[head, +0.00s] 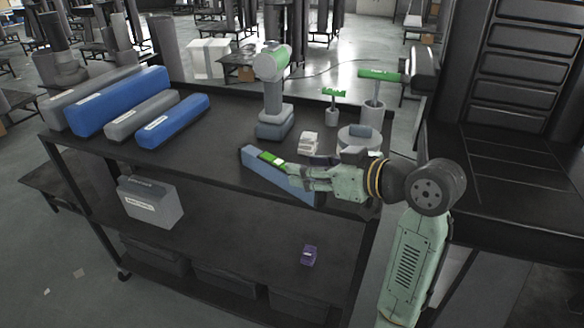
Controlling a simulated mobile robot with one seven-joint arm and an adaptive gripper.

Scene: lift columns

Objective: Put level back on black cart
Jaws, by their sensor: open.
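The black cart (205,166) stands in front of me, with a dark top and lower shelves. A blue-grey bar (252,161) lies slantwise at the cart top's front right edge; it may be the level. A small green piece with a pale end (269,158) shows at the bar's upper side, by my fingertips. I cannot tell whether it is part of the bar. My gripper (288,175) is open, reaching in from the right over the bar. The gripper and wrist hide part of the bar, and I cannot tell whether the fingers touch it.
Several blue and grey long cases (122,102) lie at the cart's left. A green-and-grey drill (272,90) stands behind my gripper, near green-topped tools in cups (372,114). A grey box (150,201) and a purple item (309,255) are lower down. The cart top's middle is clear.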

